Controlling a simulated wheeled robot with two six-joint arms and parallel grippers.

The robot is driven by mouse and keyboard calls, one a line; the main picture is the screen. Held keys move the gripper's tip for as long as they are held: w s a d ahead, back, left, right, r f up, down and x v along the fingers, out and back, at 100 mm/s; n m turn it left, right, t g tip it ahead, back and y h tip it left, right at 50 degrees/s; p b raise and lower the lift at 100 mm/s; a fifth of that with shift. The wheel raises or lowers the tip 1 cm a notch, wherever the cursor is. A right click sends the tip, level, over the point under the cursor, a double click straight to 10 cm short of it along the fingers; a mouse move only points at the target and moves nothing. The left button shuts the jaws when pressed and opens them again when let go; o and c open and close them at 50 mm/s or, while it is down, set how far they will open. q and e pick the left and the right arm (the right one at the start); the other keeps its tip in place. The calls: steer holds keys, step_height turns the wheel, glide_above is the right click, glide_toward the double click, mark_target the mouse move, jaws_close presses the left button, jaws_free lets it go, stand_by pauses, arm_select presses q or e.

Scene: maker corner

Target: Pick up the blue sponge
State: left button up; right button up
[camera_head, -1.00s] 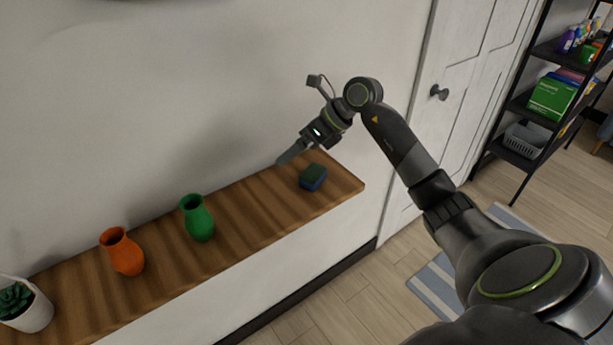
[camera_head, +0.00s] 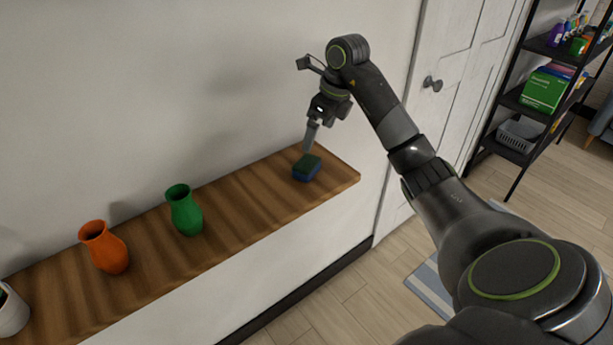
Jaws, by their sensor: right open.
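The blue sponge (camera_head: 307,170) has a dark green top and lies on the wooden shelf (camera_head: 250,203) near its right end. My right gripper (camera_head: 308,150) is open and points down just above the sponge's far edge. Its fingertips overlap the sponge's upper edge in the picture, and I cannot tell whether they touch it. The fingers are seen nearly edge-on. My left gripper is not in view.
A green vase (camera_head: 185,212) and an orange vase (camera_head: 105,249) stand on the shelf to the left. A white pot (camera_head: 11,312) is cut off at the left edge. The wall is close behind the shelf. A door (camera_head: 455,80) and a black rack (camera_head: 506,105) stand at right.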

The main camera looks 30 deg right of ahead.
mark_target(308, 163)
steer(key=shift+b+x, duration=3.2)
steer(key=shift+x, duration=0.55)
steer(key=x, duration=0.4)
steer(key=shift+a, duration=0.15)
steer(key=c, duration=1.1)
steer(key=shift+r, duration=0.15)
